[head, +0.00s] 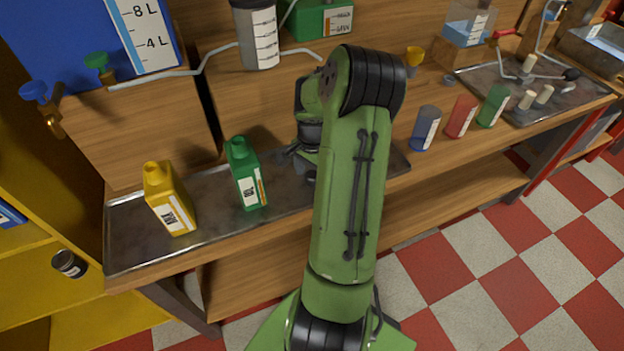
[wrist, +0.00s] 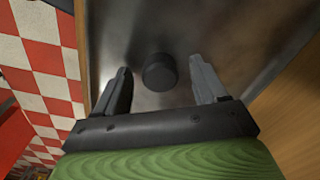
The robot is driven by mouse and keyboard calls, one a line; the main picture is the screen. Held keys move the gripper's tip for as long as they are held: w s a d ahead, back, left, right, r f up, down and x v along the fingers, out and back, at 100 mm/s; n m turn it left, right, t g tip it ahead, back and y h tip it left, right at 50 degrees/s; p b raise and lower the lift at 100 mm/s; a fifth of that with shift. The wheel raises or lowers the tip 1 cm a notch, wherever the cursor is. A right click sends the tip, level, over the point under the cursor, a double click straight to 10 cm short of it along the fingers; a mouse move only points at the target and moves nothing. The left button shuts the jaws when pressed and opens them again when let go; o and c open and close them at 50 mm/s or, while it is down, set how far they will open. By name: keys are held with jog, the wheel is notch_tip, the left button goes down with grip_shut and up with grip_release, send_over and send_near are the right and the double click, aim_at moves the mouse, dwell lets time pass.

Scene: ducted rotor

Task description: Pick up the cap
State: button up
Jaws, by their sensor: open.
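A black round cap (wrist: 159,72) lies on the metal tray (wrist: 135,25) in the wrist view. My gripper (wrist: 160,66) is open, with one finger on each side of the cap and a visible gap to both. Nothing is held. In the head view my gripper (head: 303,152) is over the tray (head: 125,245), right of the green bottle, and is partly hidden by my arm.
An open yellow bottle (head: 170,200) and an open green bottle (head: 246,175) stand on the tray. Blue (head: 425,128), red (head: 461,116) and green (head: 493,106) cups stand further right on the wooden bench. Wooden blocks and containers line the back.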

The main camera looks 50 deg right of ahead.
jog(key=shift+r, duration=0.1)
jog(key=c, duration=1.1)
jog(key=shift+r, duration=0.1)
